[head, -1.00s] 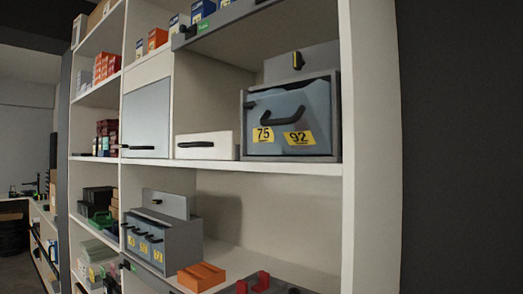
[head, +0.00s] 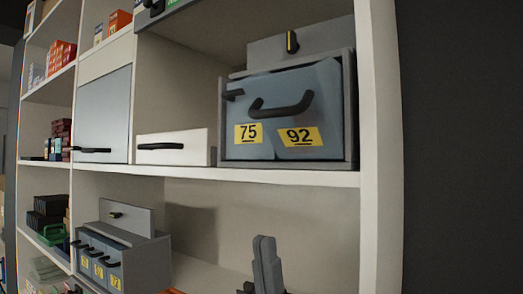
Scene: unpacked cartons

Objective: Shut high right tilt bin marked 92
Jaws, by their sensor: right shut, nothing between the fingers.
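The tilt bin marked 92 (head: 318,105) is the right one of two blue-grey bins in a grey housing (head: 350,110) on the upper shelf. Its front leans out of the housing, so it stands tilted open. Its black handle (head: 281,106) sticks out towards me and overlaps the bin marked 75 (head: 246,115) beside it, which looks upright. My right gripper (head: 264,241) shows at the bottom of the head view, fingers up and together, empty. It is below and in front of the bin, apart from it. My left gripper is out of view.
A white drawer box (head: 190,148) and a closed grey door (head: 103,115) are left of the housing. The white shelf board (head: 270,176) runs under it, and the white upright (head: 383,150) stands close on its right. Another small bin unit (head: 148,262) is on the shelf below.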

